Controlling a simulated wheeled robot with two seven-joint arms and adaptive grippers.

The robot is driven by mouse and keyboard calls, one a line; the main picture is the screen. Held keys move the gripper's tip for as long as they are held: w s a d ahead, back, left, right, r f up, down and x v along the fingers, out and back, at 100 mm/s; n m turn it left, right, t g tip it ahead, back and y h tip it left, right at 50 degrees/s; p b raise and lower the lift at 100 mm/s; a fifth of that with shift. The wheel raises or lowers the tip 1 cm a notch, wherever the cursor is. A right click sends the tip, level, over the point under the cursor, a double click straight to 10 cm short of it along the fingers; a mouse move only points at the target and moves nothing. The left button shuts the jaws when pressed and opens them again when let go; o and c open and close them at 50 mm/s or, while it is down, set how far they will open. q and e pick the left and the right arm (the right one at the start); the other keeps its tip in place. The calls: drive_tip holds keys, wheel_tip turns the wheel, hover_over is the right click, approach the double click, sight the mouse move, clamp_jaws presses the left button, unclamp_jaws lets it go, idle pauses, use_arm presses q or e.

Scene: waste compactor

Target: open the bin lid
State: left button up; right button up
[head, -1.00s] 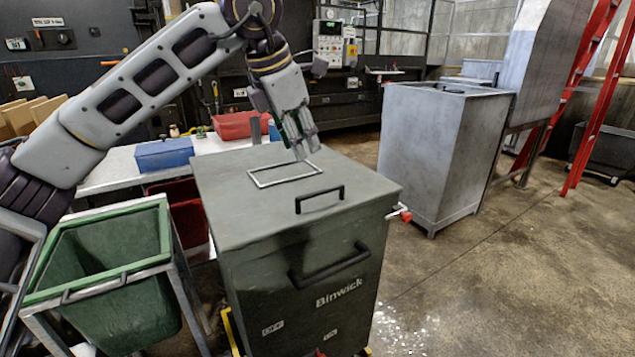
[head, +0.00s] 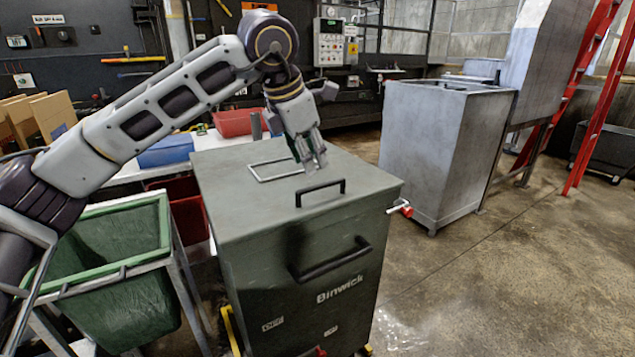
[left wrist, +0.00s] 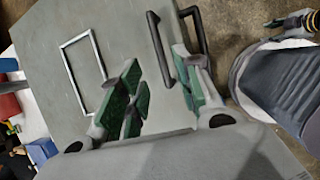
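The dark green-grey bin (head: 290,255) marked "Binwick" stands at the centre of the head view with its flat lid (head: 235,205) closed. A black bar handle (head: 320,187) rises from the lid near its front edge. My left gripper (head: 313,165) is just above the lid, behind the handle, pointing down. In the left wrist view my left gripper (left wrist: 157,95) has its green-padded fingers apart with nothing held.
A silver rectangular frame (head: 255,178) lies on the lid. A green open bin (head: 125,310) in a metal frame stands at the left. A red catch (head: 405,211) sticks out on the bin's right side. A grey metal bin (head: 435,160) stands behind right.

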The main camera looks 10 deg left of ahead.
sight(318, 186)
use_arm(q)
drive_tip(key=b+x, duration=0.1)
drive_tip(key=x, duration=0.6)
drive_tip(key=shift+f+b, duration=0.2)
drive_tip(key=shift+b, duration=0.1)
use_arm(e)
drive_tip(key=shift+t+y, duration=0.3)
drive_tip(key=f, duration=0.2)
drive_tip(key=a+f, duration=0.1)
drive_tip(key=f, duration=0.2)
drive_tip(key=shift+s, duration=0.15)
use_arm(q)
drive_tip(key=c, duration=0.7)
clamp_jaws()
use_arm(e)
drive_tip(key=shift+w+a+r, duration=0.15)
drive_tip(key=shift+w+r, duration=0.35)
drive_tip(key=shift+w, duration=0.05)
